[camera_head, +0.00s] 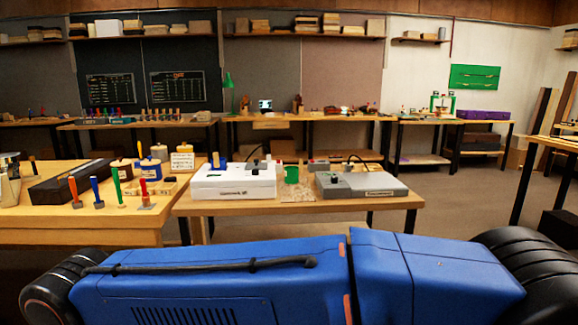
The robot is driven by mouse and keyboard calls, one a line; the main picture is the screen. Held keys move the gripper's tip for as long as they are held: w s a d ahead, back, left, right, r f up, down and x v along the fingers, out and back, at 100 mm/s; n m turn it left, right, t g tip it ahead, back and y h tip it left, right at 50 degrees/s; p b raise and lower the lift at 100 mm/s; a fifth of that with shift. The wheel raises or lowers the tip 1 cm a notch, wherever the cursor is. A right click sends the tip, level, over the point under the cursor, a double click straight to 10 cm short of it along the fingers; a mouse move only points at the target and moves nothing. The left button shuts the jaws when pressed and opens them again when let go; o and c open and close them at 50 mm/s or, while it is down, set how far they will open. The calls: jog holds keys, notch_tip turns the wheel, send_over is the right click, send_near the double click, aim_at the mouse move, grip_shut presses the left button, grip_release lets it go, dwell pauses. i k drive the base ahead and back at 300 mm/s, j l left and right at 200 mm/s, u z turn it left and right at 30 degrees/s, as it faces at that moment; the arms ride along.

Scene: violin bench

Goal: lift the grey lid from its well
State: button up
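A low grey unit (375,186) sits on the right half of the near wooden table (300,206). On its left part is a darker grey block-like top with a small black knob (334,179); this looks like the grey lid, lying flat and seated, but it is too small to be sure. A white unit (222,191) stands to the left and also has a dark knob (255,171) on top. The well itself is hidden. My gripper is not in view; large blue and black parts, apparently of my own arm, cross the foreground.
A green cup (291,174) stands between the two units. A dark cable (357,158) arches behind the grey unit. The left bench (30,215) holds colored-handled tools (117,187), jars and a long black case (70,181). Open floor (450,195) lies to the right.

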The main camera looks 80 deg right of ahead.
aim_at(261, 166)
jog(key=z, duration=2.25)
